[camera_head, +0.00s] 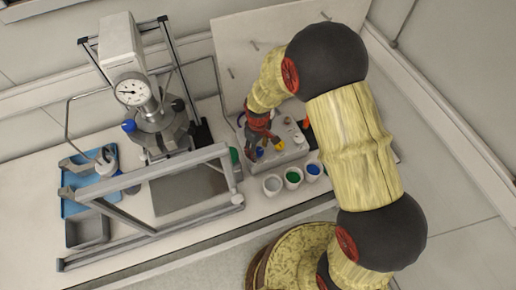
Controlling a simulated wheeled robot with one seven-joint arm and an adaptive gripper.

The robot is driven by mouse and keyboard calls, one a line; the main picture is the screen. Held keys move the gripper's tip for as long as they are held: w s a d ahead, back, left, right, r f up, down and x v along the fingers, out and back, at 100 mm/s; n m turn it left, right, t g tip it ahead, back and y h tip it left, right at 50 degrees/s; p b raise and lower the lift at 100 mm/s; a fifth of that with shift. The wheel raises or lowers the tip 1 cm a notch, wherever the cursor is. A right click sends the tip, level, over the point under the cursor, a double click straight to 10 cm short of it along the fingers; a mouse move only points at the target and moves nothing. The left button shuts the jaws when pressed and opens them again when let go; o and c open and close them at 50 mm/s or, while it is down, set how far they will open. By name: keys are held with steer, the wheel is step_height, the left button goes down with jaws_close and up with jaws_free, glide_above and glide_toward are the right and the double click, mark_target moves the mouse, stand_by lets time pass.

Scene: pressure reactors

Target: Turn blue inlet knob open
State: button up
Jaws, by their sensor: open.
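A pressure reactor (158,128) with a round dial gauge (131,92) stands at the left of the bench. A blue knob (129,126) sticks out on its left side, and a dark knob shows on its right. My gripper (259,148) is to the right of the reactor, low over a grey block with coloured pieces, well apart from the reactor's blue knob. It is open. A small blue piece (259,153) shows at its fingertips; I cannot tell if they touch. My wrist hides part of the block.
White cups (272,185) with coloured contents stand in front of the block. A grey metal frame (150,178) stands before the reactor. A blue tray (75,207) and a grey bin (87,229) are at left. A pegged panel (230,50) stands behind.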

mark_target(258, 151)
step_height(258, 151, up, 12)
stand_by(0.5)
stand_by(0.5)
steer(key=s+d+r+m+t+b, duration=0.2)
steer(key=s+d+r+m+b, duration=0.2)
steer(key=s+d+r, duration=0.3)
steer(key=s+d+r+m+t+b, duration=0.3)
steer(key=s+d+r+b, duration=0.3)
steer(key=s, duration=0.7)
steer(key=shift+d+r+m+t+b, duration=0.35)
steer(key=shift+d+r+m, duration=0.3)
steer(key=shift+r+m, duration=0.3)
